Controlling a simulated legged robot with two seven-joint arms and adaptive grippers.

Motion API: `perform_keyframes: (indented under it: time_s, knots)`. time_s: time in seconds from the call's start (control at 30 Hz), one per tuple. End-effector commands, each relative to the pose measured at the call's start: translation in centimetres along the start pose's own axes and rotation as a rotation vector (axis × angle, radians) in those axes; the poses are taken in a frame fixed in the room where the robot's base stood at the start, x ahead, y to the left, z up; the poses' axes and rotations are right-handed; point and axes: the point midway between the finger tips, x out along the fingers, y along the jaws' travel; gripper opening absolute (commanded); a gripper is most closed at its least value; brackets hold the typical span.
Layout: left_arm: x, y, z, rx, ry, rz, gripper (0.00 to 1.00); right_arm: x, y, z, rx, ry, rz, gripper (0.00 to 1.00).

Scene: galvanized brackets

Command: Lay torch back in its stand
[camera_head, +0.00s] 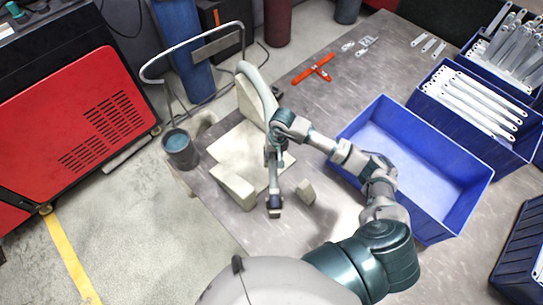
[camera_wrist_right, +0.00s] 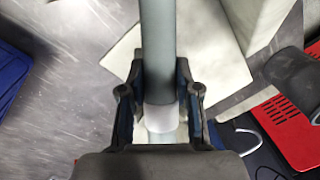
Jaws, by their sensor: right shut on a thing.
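My right gripper (camera_head: 273,152) comes in from the lower right in the head view. In the right wrist view its fingers (camera_wrist_right: 160,110) are shut on the torch (camera_wrist_right: 159,45), a grey tube with a white collar. In the head view the torch's pale curved part (camera_head: 260,86) seems to show beyond my wrist, and a dark blue end (camera_head: 275,206) lies toward me. The off-white stand (camera_head: 225,152) is a flat plate with pale blocks around it, below the torch. I cannot tell whether torch and stand touch. My left gripper is not in view.
An empty blue bin (camera_head: 447,205) is right of the stand. Bins of metal brackets (camera_head: 480,100) stand at the far right. An orange-red tool (camera_head: 318,68) and small metal parts lie at the back. A grey cup (camera_head: 178,148) and a red machine (camera_head: 75,115) are at left.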

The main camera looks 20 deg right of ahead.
Motion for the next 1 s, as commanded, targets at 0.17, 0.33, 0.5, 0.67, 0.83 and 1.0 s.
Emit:
perform_keyframes:
  time_s: [0.17,0.33,0.5,0.67,0.83,1.0]
  knots:
    - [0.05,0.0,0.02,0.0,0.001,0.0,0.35,-0.01,-0.1,0.01,0.0,0.001,0.0,0.34]
    - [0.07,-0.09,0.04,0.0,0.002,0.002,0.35,-0.04,-0.27,0.08,0.0,0.002,0.003,0.61]
    - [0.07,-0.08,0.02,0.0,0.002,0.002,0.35,-0.01,-0.23,0.06,0.0,0.001,0.003,0.61]
    - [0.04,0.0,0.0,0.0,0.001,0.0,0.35,0.07,-0.06,0.04,0.0,0.0,0.002,1.0]
    - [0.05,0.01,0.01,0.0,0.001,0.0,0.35,0.06,-0.05,0.03,0.0,0.0,0.002,1.0]
    - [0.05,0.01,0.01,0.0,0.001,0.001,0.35,0.05,-0.07,0.03,0.0,0.0,0.002,1.0]
